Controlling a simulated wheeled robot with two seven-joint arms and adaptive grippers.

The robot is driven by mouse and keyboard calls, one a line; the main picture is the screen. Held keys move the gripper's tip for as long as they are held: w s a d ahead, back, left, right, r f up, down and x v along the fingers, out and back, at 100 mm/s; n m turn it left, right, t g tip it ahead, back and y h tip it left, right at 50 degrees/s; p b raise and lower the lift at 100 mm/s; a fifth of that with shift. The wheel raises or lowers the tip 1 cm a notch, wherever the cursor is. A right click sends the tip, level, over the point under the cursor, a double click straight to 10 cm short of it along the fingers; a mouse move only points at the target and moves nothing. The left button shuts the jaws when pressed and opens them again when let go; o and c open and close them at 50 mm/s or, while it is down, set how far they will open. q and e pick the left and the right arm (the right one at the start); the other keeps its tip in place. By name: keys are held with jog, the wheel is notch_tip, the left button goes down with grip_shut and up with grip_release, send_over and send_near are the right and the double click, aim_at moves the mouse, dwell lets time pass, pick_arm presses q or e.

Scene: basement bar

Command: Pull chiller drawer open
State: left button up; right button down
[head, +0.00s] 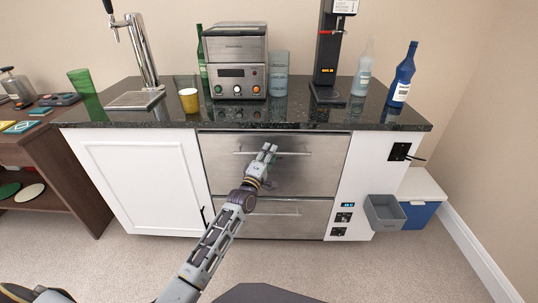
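The chiller has two stainless steel drawer fronts under the dark counter. The upper drawer (225,175) looks closed, roughly level with the white cabinet fronts. Its horizontal bar handle (298,154) runs along the top. The lower drawer (310,220) also looks closed and has its own bar handle (285,213). My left gripper (268,149) reaches up from below, and its fingertips overlap the middle of the upper handle. The fingers look close together; I cannot tell whether they grip the bar. My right gripper is out of view.
The counter (170,116) carries a beer tap (146,55), a steel machine (236,62), a black dispenser (328,55) and a blue bottle (403,77). A grey bin (384,213) sits low at right, by a blue and white box (422,205). Carpet in front looks clear.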

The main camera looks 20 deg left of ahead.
pick_arm(q)
grip_shut()
jog(key=shift+s, duration=0.2)
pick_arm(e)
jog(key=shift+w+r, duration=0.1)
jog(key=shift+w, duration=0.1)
